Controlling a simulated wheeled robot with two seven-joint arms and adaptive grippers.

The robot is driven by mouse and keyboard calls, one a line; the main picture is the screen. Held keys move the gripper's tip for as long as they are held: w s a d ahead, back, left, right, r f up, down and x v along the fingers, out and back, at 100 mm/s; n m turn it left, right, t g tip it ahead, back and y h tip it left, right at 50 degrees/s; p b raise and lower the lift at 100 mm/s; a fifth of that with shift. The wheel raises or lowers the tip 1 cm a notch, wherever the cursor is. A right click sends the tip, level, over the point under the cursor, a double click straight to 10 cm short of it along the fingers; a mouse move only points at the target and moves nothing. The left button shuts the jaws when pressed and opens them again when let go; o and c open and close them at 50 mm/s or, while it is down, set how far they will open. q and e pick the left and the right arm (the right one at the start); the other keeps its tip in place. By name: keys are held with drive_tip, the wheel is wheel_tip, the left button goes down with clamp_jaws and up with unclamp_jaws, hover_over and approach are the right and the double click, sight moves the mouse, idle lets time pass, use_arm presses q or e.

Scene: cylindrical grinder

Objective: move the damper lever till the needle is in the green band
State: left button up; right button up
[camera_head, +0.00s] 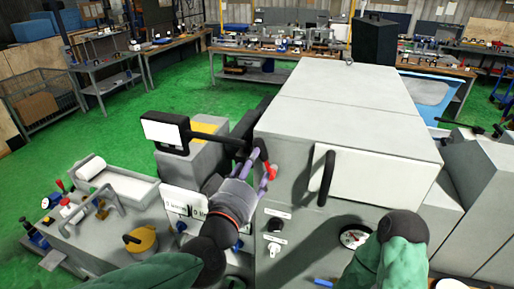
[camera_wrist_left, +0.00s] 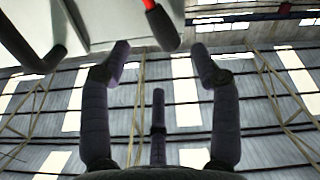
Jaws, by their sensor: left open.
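The damper lever shows its red grip (camera_head: 270,172) at the front left edge of the grey machine cabinet (camera_head: 345,100). My left gripper (camera_head: 263,171) is open around or right beside this grip; contact cannot be told. It also shows open in the left wrist view (camera_wrist_left: 161,60). The round gauge (camera_head: 354,236) is on the cabinet's front, low and right. Its face is partly readable, but its needle and green band are too small to tell. My right gripper is out of view.
A black door handle (camera_head: 326,178) sticks out from the cabinet's white panel, right of the lever. A black-framed display (camera_head: 165,131) stands left of my left gripper. Knobs and switches (camera_head: 275,225) sit below the lever. Workbenches stand far behind across green floor.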

sight(262, 150)
use_arm(q)
drive_tip(key=x, duration=0.6)
drive_tip(key=shift+w+f, duration=0.15)
drive_tip(key=shift+w, duration=0.2)
drive_tip(key=shift+w+d+p, duration=0.25)
drive_tip(key=shift+w+p, duration=0.1)
drive_tip(key=shift+w, duration=0.2)
drive_tip(key=shift+w+d, duration=0.1)
drive_tip(key=shift+w, duration=0.25)
drive_tip(key=shift+c, duration=0.2)
